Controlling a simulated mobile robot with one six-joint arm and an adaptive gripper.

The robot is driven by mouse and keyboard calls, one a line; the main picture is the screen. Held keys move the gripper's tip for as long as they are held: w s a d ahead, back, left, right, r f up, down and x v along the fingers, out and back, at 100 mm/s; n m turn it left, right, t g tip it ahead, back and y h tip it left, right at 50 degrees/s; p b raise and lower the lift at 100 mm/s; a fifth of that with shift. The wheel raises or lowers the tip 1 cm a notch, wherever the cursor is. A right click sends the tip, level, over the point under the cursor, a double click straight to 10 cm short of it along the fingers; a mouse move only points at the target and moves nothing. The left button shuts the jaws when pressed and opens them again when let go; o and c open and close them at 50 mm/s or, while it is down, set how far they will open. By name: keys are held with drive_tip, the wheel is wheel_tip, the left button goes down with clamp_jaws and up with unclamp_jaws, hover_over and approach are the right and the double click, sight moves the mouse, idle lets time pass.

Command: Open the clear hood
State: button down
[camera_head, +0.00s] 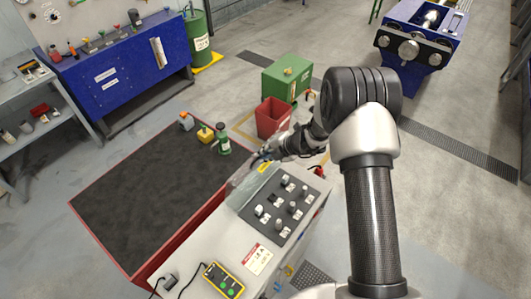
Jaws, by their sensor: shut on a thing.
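The clear hood (241,188) is a see-through cover at the left edge of the black switch panel (272,222) on the grey console. It appears raised along that edge, and the switches to its right look uncovered. Its exact angle is hard to tell. My gripper (263,156) is at the hood's far end, close to a yellow label (263,168), and is shut on the hood's edge. The fingertips are small and partly hidden by the dark gripper body.
A dark-topped table with a red rim (100,231) lies left of the console, with small yellow and green items at its far corner. A red bin (273,119) and a green box (287,78) stand beyond my gripper. A yellow pendant (222,280) lies on the console's near end.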

drive_tip(key=shift+w+r, duration=0.1)
drive_tip(key=shift+r, duration=0.1)
drive_tip(key=c, duration=1.8)
unclamp_jaws()
drive_tip(key=shift+c, duration=0.2)
drive_tip(key=shift+o, duration=0.7)
drive_tip(key=shift+f, duration=0.1)
drive_tip(key=shift+d, duration=0.1)
drive_tip(key=v, duration=1.2)
